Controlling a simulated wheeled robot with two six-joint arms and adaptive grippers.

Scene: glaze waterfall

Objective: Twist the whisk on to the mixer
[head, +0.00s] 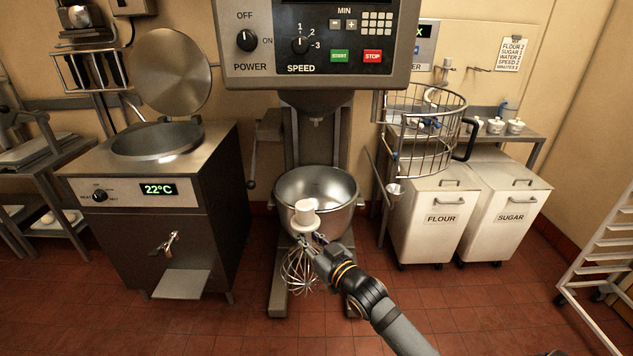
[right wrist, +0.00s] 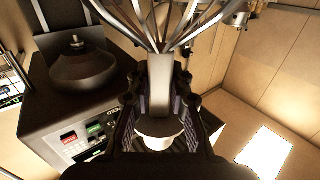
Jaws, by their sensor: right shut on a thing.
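The mixer (head: 315,40) stands in the middle of the head view, with its control panel at the top. Its drive shaft (head: 316,121) points down under the head, with nothing on it. A steel bowl (head: 340,190) sits below. My right gripper (head: 314,244) is shut on the whisk (head: 300,273), in front of the bowl. The whisk's white hub (head: 306,212) points up and its wires hang down, below and apart from the drive shaft. In the right wrist view the whisk's stem (right wrist: 160,85) lies between the fingers. My left gripper is not in view.
A steel kettle unit (head: 160,200) with a raised lid stands at left. A wire bowl guard (head: 430,135) swings out to the right of the mixer. Flour (head: 440,222) and sugar (head: 510,217) bins stand at right. The tiled floor in front is clear.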

